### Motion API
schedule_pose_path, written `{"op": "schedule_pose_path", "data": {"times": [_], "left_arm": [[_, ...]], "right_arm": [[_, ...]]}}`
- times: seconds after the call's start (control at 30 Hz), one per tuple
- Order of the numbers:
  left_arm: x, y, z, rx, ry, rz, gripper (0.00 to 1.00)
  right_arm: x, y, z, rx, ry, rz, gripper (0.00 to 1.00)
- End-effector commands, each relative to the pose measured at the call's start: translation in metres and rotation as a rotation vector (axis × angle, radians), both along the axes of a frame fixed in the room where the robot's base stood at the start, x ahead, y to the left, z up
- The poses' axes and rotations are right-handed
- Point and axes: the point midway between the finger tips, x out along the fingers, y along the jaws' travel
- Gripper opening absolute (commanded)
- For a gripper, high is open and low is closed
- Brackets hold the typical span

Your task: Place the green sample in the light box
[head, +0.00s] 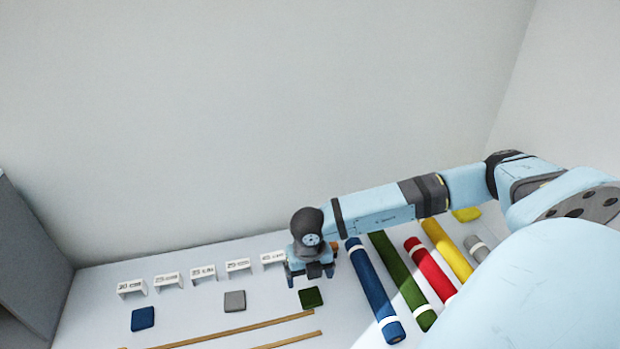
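The green sample (311,297) is a small dark green square lying flat on the counter, right of a grey sample. My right gripper (311,277) reaches in from the right and hangs just behind the green sample in the picture. Its two fingers look spread apart with nothing between them, and the green sample shows clear in front of them. My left gripper is not in view. No light box can be made out for certain; a grey, wall-like structure (28,265) stands at the left edge and could be part of it.
A grey sample (235,301) and a blue sample (143,319) lie to the left. Several white size signs (168,282) stand behind them. Blue (373,291), green (402,281), red (431,269) and yellow (447,250) rolls lie at right. Wooden strips (240,329) lie in front.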

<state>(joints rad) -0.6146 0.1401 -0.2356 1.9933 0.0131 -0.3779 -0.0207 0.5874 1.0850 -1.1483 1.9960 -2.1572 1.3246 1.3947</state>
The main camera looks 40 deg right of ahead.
Motion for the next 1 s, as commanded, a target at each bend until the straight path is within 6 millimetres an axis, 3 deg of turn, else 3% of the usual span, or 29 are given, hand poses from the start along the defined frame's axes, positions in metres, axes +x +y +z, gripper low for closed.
{"op": "schedule_pose_path", "data": {"times": [0.1, 0.37, 0.63, 0.93, 0.97, 1.0], "left_arm": [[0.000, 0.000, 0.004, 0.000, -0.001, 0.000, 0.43], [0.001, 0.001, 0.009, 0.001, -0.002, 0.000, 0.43], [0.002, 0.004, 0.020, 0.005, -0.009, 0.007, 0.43], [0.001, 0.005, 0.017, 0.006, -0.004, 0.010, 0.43], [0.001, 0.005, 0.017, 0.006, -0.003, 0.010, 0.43], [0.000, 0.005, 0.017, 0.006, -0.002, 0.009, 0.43]], "right_arm": [[0.000, 0.000, -0.019, 0.000, 0.001, 0.000, 0.88], [-0.002, 0.001, -0.038, 0.000, 0.000, 0.002, 0.88], [-0.008, 0.001, -0.076, 0.000, 0.001, 0.001, 0.88], [-0.008, 0.001, -0.084, 0.000, -0.001, 0.002, 0.88], [-0.008, 0.001, -0.084, 0.000, -0.001, 0.002, 0.86], [-0.007, 0.001, -0.084, 0.000, -0.001, 0.002, 0.77]]}}
